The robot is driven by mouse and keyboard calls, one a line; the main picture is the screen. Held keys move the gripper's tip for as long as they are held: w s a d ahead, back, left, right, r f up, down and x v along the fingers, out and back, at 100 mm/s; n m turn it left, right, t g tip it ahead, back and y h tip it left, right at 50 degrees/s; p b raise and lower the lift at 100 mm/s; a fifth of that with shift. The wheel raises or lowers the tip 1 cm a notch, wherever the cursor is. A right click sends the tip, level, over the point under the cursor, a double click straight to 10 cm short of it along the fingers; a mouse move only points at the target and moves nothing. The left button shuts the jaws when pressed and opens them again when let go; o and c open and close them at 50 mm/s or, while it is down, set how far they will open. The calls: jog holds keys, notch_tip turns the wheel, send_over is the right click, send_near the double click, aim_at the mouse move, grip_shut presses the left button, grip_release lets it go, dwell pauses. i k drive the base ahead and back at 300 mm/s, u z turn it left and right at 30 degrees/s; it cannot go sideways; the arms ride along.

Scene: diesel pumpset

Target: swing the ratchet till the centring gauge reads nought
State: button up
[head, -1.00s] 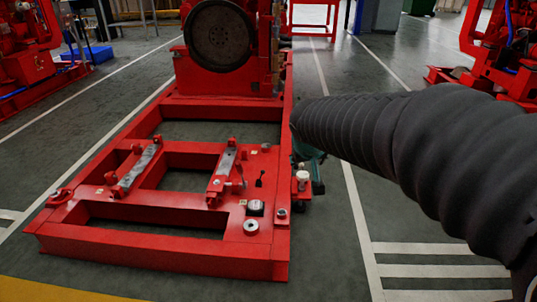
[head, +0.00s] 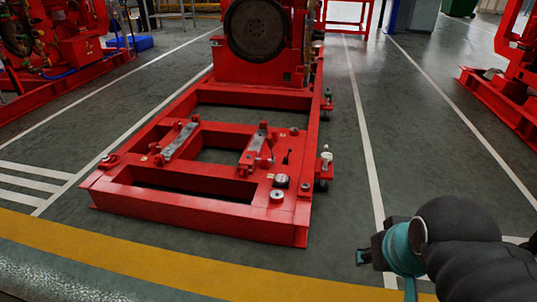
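The red skid frame (head: 200,215) of the pumpset lies on the floor, left of centre. On its near right corner is a small round dial with a pale face (head: 281,181), perhaps the centring gauge; its reading is too small to tell. A silver ring (head: 277,196) sits just in front of it. A small dark lever (head: 286,157) stands behind the dial; I cannot tell whether it is the ratchet. My gripper (head: 364,257) is at the lower right, over the floor, right of the skid and apart from it. Its fingers are small and dark, and their opening does not show.
Two grey mounting bars (head: 180,141) lie on the skid's cross members. Brackets with pale knobs (head: 326,160) stick out from the skid's right side. A red engine with a dark flywheel (head: 257,28) stands behind. The floor right of the skid is clear.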

aim_at(270, 139)
jog(key=u, duration=0.65)
jog(key=i, duration=1)
jog(key=z, duration=0.25)
